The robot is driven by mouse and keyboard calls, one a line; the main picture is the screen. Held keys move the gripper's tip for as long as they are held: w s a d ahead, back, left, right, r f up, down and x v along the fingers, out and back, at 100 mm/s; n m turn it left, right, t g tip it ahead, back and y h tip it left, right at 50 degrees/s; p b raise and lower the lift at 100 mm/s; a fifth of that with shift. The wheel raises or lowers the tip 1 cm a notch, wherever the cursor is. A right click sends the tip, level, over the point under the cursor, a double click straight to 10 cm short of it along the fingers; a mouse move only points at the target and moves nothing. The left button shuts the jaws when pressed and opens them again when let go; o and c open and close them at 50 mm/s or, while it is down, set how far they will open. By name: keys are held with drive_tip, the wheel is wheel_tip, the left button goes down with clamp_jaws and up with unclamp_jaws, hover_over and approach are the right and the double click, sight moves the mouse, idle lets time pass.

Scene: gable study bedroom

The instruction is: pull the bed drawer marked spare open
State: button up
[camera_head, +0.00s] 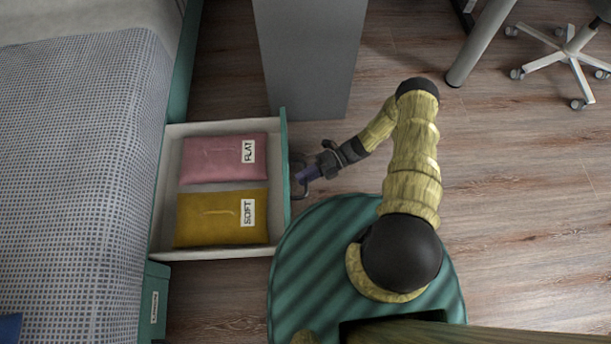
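A bed drawer (208,254) with pale walls and a green front (284,190) stands pulled out from under the bed. A pink packet marked FLAT (212,160) and a mustard packet marked SOFT (215,218) lie in it. The label on its front is not visible from above, so I cannot read whether it says spare. A dark curved handle (298,193) sticks out from the front. My gripper (304,174) is at the middle of this handle, overlapping it from the right. Seen from above, the gap between its fingers is hidden.
Another green bed drawer front (154,300) with a small white label, too small to read, is at the lower left. The bed (80,160) fills the left side. A grey panel (310,50) stands just behind the open drawer. A chair base (570,50) is at upper right; floor on the right is clear.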

drive_tip(key=p+v, duration=0.2)
drive_tip(key=v, duration=1.5)
drive_tip(key=shift+p, duration=0.4)
drive_tip(key=shift+w+d+r, duration=0.1)
drive_tip(key=shift+w, duration=0.1)
